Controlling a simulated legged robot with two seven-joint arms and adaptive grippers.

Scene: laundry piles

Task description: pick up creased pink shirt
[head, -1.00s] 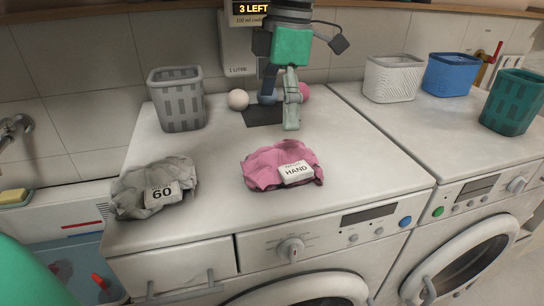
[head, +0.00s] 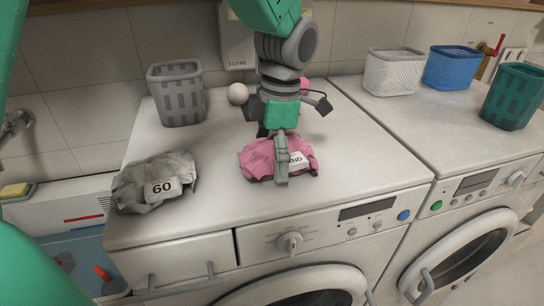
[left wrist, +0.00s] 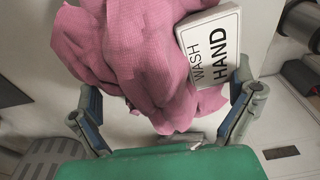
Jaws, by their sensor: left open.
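The creased pink shirt (head: 258,160) lies crumpled on top of the left washing machine, with a white tag reading "HAND" (head: 299,159). In the left wrist view the shirt (left wrist: 140,60) fills the upper middle, and its tag (left wrist: 210,48) reads "WASH HAND". My left gripper (head: 281,180) comes down over the shirt in the head view and hides part of it and of the tag. In the left wrist view the fingers of the left gripper (left wrist: 165,112) are spread on either side of the shirt's near part. I cannot tell whether they touch it. My right gripper is not seen.
A grey crumpled cloth tagged "60" (head: 150,183) lies to the left. A grey basket (head: 177,95) and a white ball (head: 238,94) stand behind. White (head: 391,73), blue (head: 452,68) and teal (head: 513,97) baskets stand on the right machine. The front right of the left machine's top is clear.

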